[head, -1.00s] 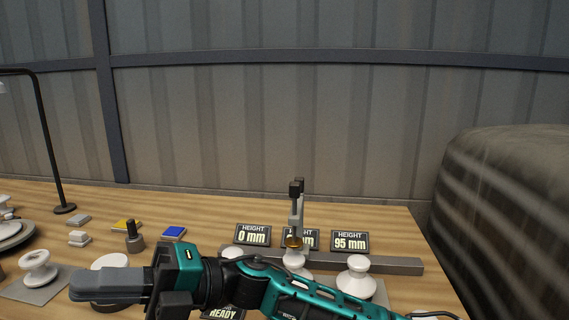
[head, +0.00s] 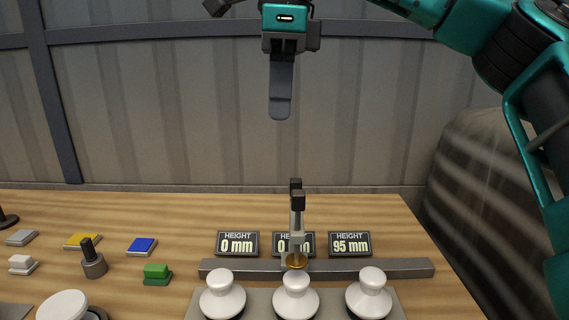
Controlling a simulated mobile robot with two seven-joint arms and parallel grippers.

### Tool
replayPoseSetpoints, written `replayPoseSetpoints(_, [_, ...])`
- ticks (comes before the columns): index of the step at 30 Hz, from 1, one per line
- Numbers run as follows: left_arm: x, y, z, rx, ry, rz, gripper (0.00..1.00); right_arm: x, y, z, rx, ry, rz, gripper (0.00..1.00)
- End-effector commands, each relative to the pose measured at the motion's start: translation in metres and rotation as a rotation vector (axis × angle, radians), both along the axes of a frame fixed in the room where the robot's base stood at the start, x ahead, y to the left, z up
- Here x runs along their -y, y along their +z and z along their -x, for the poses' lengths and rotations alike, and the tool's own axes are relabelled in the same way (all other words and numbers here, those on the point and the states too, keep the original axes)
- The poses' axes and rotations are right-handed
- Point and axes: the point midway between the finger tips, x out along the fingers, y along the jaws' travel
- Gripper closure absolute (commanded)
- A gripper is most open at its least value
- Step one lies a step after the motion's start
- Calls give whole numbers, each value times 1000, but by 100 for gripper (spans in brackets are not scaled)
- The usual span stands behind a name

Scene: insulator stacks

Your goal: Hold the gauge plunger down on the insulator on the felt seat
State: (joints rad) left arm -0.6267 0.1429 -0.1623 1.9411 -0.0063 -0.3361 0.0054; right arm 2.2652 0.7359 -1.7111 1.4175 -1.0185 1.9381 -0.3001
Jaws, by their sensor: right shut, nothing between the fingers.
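Three white insulators, left (head: 222,296), middle (head: 296,297) and right (head: 368,295), stand upright in a row on a grey plate (head: 258,303). Dark edges show under them; I cannot tell which seat is felt. The gauge plunger (head: 297,222), a pale upright with black tops and a brass foot (head: 295,260), appears at the middle insulator's top; I cannot tell whether it touches. My right gripper (head: 280,112) is shut and empty, fingers pointing down, well above the plunger in the picture. My left gripper is out of view.
A grey bar (head: 400,269) runs behind the insulators. Height displays read 0 mm (head: 237,244) and 95 mm (head: 349,244); the middle one (head: 282,243) is partly hidden. Green blocks (head: 157,274), a dark peg (head: 93,262) and another insulator (head: 62,305) stand left.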

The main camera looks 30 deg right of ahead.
Motion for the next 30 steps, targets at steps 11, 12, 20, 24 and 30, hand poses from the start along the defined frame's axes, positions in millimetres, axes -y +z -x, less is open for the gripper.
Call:
replayPoseSetpoints(11, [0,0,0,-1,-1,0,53,29,25,11,27,-52,77,100])
replayPoseSetpoints(12, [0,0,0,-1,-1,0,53,29,25,11,27,-52,77,100])
replayPoseSetpoints(20, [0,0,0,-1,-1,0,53,28,19,10,23,-50,75,100])
replayPoseSetpoints(24, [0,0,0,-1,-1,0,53,29,5,10,21,-48,74,100])
replayPoseSetpoints(30, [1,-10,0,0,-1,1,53,28,-33,11,23,-49,74,100])
